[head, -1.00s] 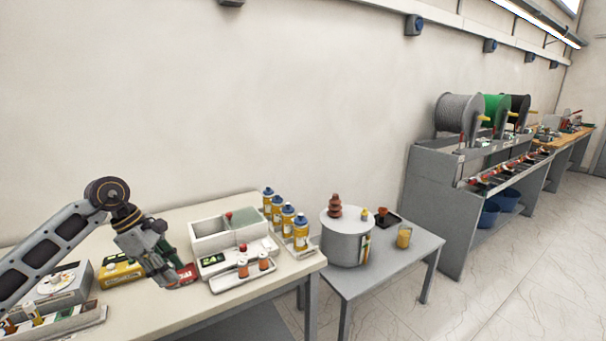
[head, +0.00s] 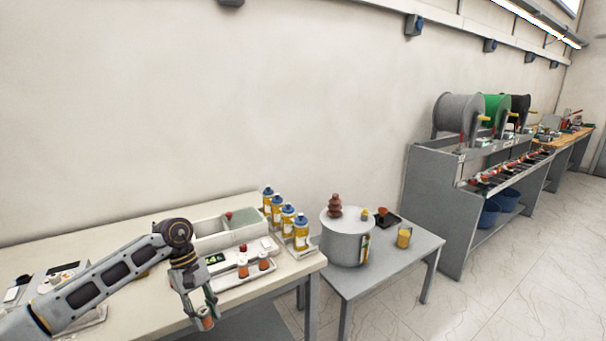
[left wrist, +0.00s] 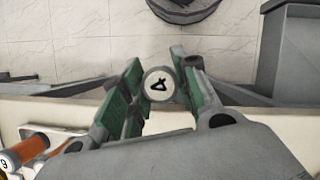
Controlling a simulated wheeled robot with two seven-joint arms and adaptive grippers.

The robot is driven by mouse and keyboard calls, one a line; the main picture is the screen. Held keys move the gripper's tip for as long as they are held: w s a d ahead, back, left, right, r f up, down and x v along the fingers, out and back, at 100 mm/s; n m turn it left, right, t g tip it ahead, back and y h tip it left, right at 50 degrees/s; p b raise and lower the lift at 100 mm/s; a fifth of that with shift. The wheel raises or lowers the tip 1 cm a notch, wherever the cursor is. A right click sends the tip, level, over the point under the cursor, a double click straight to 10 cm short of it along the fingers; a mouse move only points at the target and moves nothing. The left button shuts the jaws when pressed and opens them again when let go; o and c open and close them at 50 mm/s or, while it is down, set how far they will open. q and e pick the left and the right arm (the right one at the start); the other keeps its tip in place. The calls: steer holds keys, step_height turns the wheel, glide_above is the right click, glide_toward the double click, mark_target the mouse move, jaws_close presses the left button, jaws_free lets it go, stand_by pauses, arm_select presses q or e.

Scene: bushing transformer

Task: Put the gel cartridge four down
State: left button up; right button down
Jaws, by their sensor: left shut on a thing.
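My left gripper (head: 207,306) is shut on gel cartridge four (head: 205,317), an orange cylinder with a pale end. In the left wrist view, the cartridge's white cap (left wrist: 158,83) with a black 4 sits between the green finger pads (left wrist: 153,90). The gripper is at the front edge of the long pale table (head: 285,285) in the head view. A white tray (head: 240,277) with two orange cartridges stands just to its right. My right gripper is not in view.
A white open box (head: 222,233) and several blue-capped yellow bottles (head: 301,232) stand behind the tray. A grey side table (head: 380,265) holding a grey drum (head: 345,243) is to the right. The wrist view shows floor beyond the table edge.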

arm_select(q)
steer(key=s+d+f+m+g+y, duration=0.1)
steer(key=s+d+f+m+y, duration=0.2)
steer(key=f+m, duration=0.6)
steer(key=shift+s+d+f+m, duration=0.3)
steer(key=shift+s+f, duration=0.2)
steer(key=shift+f, duration=0.1)
stand_by(0.8)
steer(key=shift+a+g, duration=0.1)
steer(key=shift+g, duration=0.2)
